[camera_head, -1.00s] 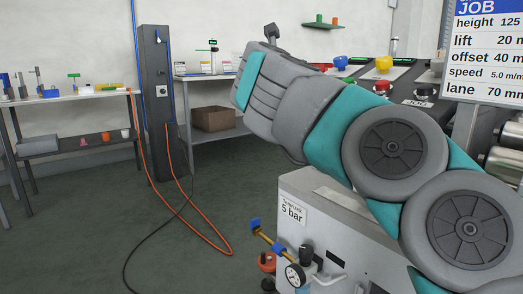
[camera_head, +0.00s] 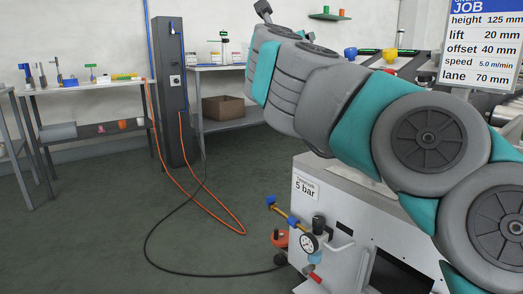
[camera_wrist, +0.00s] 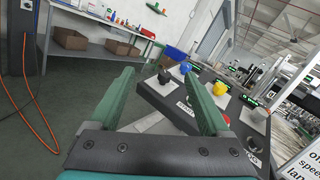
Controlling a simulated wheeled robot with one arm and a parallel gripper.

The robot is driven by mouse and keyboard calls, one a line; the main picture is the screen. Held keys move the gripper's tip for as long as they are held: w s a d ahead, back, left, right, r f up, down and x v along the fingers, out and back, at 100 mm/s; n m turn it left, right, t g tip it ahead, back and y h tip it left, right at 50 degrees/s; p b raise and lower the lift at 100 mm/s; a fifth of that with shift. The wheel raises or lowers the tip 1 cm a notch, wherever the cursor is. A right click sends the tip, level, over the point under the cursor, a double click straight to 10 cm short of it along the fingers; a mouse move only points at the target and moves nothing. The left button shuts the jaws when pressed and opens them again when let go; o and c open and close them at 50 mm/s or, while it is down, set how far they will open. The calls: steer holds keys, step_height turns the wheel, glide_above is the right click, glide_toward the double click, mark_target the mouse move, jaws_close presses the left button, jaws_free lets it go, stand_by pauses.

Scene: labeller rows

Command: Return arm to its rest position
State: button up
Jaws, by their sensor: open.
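My gripper (camera_wrist: 160,105) shows in the wrist view as two green fingers spread wide apart, with nothing between the tips. Beyond the fingers is a dark control panel with a blue knob (camera_wrist: 186,67), a yellow knob (camera_wrist: 220,88) and dark knobs. The fingers look apart from the panel. In the head view my grey and teal arm crosses the right half and hides much of the panel; the gripper fingers cannot be made out there.
A white cabinet (camera_head: 345,220) with a pressure gauge (camera_head: 309,243) stands below my arm. A dark post (camera_head: 171,95) with an orange hose (camera_head: 205,205) stands left, between workbenches. A job sign (camera_head: 483,45) hangs at the right. The floor at left is clear, apart from hose and cable.

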steer(key=s+a+r+n+t+y, duration=0.1)
steer(key=s+a+n+y, duration=0.3)
steer(key=a+n+y, duration=0.4)
steer(key=s+a+n+y, duration=0.4)
steer(key=a+n+y, duration=0.1)
steer(key=n, duration=0.5)
steer(key=s+a+f+n+g, duration=0.1)
steer(key=s+f+n+g, duration=0.25)
steer(key=f, duration=0.45)
steer(key=s+a+f+n+g+y, duration=0.1)
steer(key=s+f+n+g, duration=0.3)
steer(key=f, duration=0.5)
steer(key=s+a+f+n+g, duration=0.1)
steer(key=s+f+n+g, duration=0.1)
steer(key=f+n, duration=0.5)
steer(key=s+d+f+n+g+h, duration=0.1)
steer(key=s+d+f+g+h, duration=0.15)
steer(key=s+d+f, duration=0.55)
steer(key=s+d+f+n+g+h, duration=0.1)
steer(key=s+d+f+g+h, duration=0.1)
steer(key=s+d+f+g, duration=0.5)
steer(key=s+d+f+n+h, duration=0.1)
steer(key=s+d+f+h, duration=0.15)
steer(key=s+f, duration=0.6)
steer(key=s+d+f+g+h, duration=0.1)
steer(key=s+d+f+g, duration=0.2)
steer(key=s+d+f, duration=0.3)
step_height(320, 180, up, 13)
steer(key=p, duration=1.3)
